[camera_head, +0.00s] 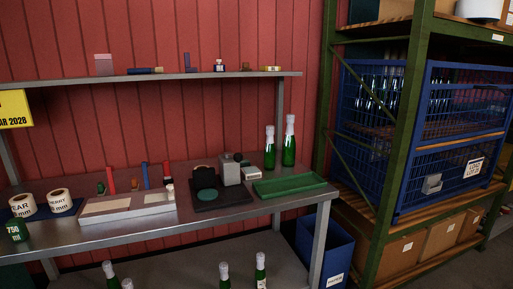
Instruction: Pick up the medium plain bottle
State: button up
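Two green bottles with pale foil-like necks stand upright at the back right of the metal workbench (240,217): a shorter one (270,154) and a taller one (289,148) to its right. Below the bench top, several more green bottles with pale tops show at the bottom edge, such as one (260,274) right of centre, one (224,277) to its left and one (110,277) further left. Their lower parts are cut off. I cannot tell which bottle is the medium plain one. My gripper is not in view.
A green tray (290,188), a grey and black device (231,171), a pale board (127,208) and label rolls (60,201) are on the bench. A shelf (190,76) runs above. A blue bin (328,249) and green rack (401,140) stand right.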

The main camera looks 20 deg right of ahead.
aim_at(289, 149)
jog(key=i+l+u, duration=0.1)
jog(key=i, duration=1.6)
